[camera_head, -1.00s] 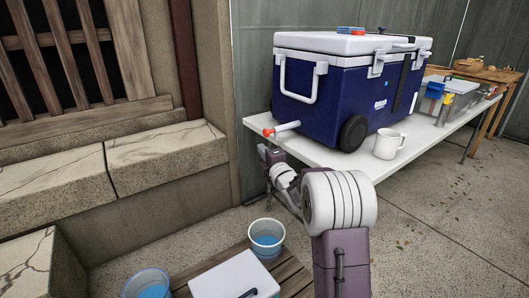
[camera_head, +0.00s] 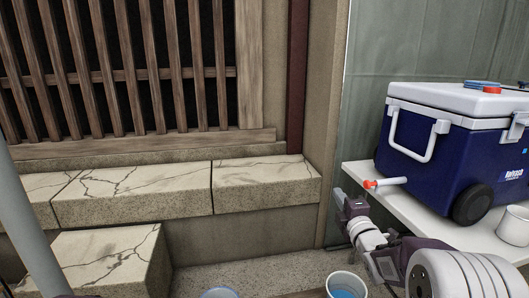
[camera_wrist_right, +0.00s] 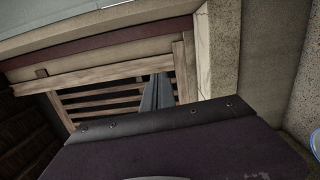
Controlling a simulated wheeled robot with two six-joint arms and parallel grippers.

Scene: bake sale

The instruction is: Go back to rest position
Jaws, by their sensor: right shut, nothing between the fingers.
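My right arm comes in from the lower right of the head view, with white rounded joints and dark purple links. My right gripper (camera_head: 342,200) is at its far end, in front of the left end of the white table. It is shut and empty. In the right wrist view, the shut fingers (camera_wrist_right: 157,95) stand out as a narrow grey shape beyond the dark wrist body, against the wooden lattice. My left gripper does not show.
Buckets (camera_head: 346,285) are below. Stone ledges (camera_head: 145,190) and a lattice window (camera_head: 130,75) fill the left.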

